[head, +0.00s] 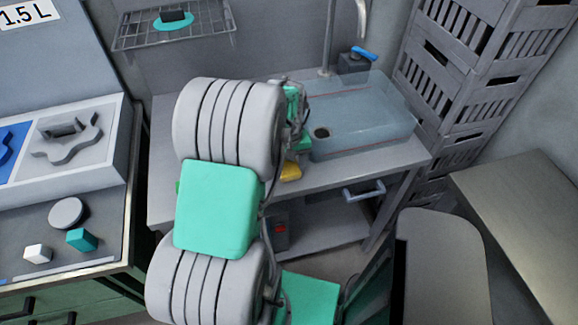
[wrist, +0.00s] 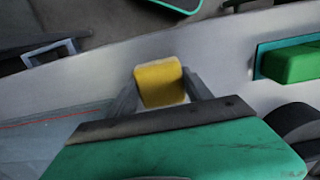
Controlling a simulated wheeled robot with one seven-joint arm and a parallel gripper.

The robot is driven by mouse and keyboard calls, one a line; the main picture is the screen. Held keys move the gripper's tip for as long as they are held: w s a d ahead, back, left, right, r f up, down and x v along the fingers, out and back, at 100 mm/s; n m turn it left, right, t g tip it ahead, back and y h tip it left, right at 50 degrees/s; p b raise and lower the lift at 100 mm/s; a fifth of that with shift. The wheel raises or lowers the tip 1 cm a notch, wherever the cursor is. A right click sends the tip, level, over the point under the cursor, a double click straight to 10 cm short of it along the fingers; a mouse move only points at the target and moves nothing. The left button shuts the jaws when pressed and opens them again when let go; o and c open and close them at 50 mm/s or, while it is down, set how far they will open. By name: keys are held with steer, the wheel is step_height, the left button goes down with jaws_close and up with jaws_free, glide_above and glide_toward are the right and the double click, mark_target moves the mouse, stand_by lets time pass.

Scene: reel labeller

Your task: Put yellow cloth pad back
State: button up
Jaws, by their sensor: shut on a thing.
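The yellow cloth pad (wrist: 160,84) sits between the two fingers of my gripper (wrist: 162,92) in the wrist view. The fingers are shut on its sides. In the head view the yellow pad (head: 291,172) shows as a small patch near the front edge of the grey sink table (head: 330,172), beside my arm. My arm hides most of my gripper there. In the wrist view a green block on a teal base (wrist: 292,62) is at the right. I cannot tell whether the pad touches the table top.
A clear sink basin (head: 365,125) with a tap stands right of my arm. A wire rack (head: 172,25) with a teal round item is on the wall behind. Stacked grey crates (head: 470,75) stand at the right. A chair (head: 440,260) and a table (head: 530,200) are at front right.

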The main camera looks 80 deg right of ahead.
mark_target(289, 168)
steer(key=shift+f, duration=0.2)
steer(key=o, duration=1.3)
step_height(289, 168, up, 12)
steer(key=b, duration=0.2)
steer(key=w+a+r+n, duration=0.1)
steer(key=w+a+n, duration=0.15)
steer(key=w, duration=0.45)
steer(key=w+a+r+n, duration=0.1)
steer(key=w+a+r, duration=0.1)
steer(key=w+a, duration=0.35)
steer(key=w+a+n+t+h, duration=0.1)
steer(key=w+a+n+t, duration=0.15)
steer(key=w+a, duration=0.85)
steer(key=a+n, duration=0.2)
steer(key=a, duration=0.5)
steer(key=w+a+n, duration=0.1)
steer(key=a+n, duration=0.1)
steer(key=a, duration=0.5)
steer(key=w+a+n+t+y, duration=0.1)
steer(key=a+n, duration=0.1)
steer(key=a, duration=0.6)
steer(key=shift+a+f, duration=0.1)
